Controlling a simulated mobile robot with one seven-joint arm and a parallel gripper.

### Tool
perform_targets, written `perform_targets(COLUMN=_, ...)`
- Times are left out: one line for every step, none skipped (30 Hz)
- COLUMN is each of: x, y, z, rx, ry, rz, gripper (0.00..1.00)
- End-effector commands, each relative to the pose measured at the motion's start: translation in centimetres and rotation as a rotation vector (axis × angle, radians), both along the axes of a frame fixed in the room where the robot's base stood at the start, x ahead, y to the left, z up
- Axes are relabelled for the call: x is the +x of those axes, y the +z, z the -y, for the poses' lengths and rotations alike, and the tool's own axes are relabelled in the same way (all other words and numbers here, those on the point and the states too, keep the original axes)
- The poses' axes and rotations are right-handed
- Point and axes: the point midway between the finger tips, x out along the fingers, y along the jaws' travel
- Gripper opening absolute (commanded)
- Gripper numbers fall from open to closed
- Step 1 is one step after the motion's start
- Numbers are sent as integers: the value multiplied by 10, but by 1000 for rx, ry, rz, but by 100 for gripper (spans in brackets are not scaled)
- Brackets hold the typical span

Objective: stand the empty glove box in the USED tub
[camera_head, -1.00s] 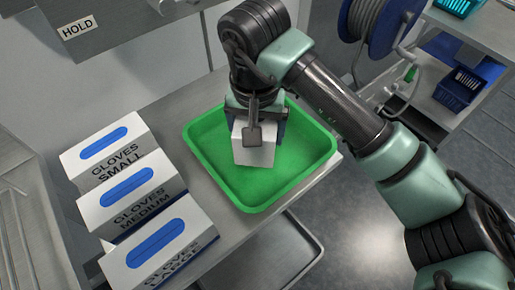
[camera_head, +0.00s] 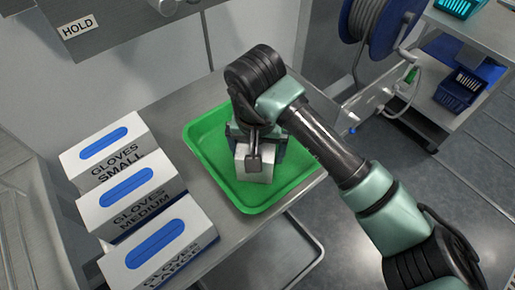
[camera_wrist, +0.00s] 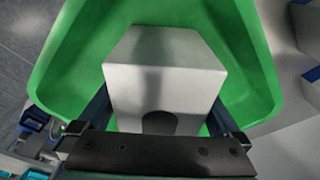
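A plain white box (camera_head: 256,171), taken to be the empty glove box, is inside the outline of the green tub (camera_head: 203,146). My gripper (camera_head: 258,155) is above it, with its fingers on either side of the box. In the wrist view the box (camera_wrist: 165,85) fills the space between the two fingers (camera_wrist: 163,125), and green tub walls (camera_wrist: 262,60) surround it. The box looks upright. Whether its base touches the tub floor is hidden. No USED label shows on the tub.
Three white glove boxes marked SMALL (camera_head: 115,160), MEDIUM (camera_head: 145,200) and LARGE (camera_head: 170,250) stand left of the tub on the metal table (camera_head: 172,112). A HOLD sign (camera_head: 78,26) is on the panel behind. A blue reel (camera_head: 362,20) and a shelf with blue bins (camera_head: 460,92) stand right.

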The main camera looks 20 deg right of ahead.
Motion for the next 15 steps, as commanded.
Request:
perform_targets(x=0, y=0, z=0, rx=0, ry=0, rz=0, gripper=100)
perform_targets(x=0, y=0, z=0, rx=0, ry=0, rz=0, gripper=100)
perform_targets(x=0, y=0, z=0, rx=0, ry=0, rz=0, gripper=100)
perform_targets(x=0, y=0, z=0, rx=0, ry=0, rz=0, gripper=100)
perform_targets(x=0, y=0, z=0, rx=0, ry=0, rz=0, gripper=100)
perform_targets(x=0, y=1, z=0, rx=0, ry=0, rz=-1, gripper=100)
perform_targets(x=0, y=2, z=0, rx=1, ry=0, rz=0, gripper=100)
perform_targets(x=0, y=3, z=0, rx=1, ry=0, rz=0, gripper=100)
perform_targets(x=0, y=5, z=-1, rx=2, ry=0, rz=-1, gripper=100)
perform_targets(x=0, y=8, z=0, rx=-1, ry=1, rz=1, gripper=100)
perform_targets(x=0, y=12, z=0, rx=-2, ry=1, rz=2, gripper=100)
perform_targets(x=-1, y=19, z=0, rx=-3, ry=2, rz=3, gripper=100)
perform_targets(x=-1, y=25, z=0, rx=-3, ry=1, rz=4, gripper=100)
perform_targets(x=-3, y=31, z=0, rx=-5, ry=3, rz=4, gripper=100)
perform_targets(x=-3, y=40, z=-1, rx=-5, ry=2, rz=5, gripper=100)
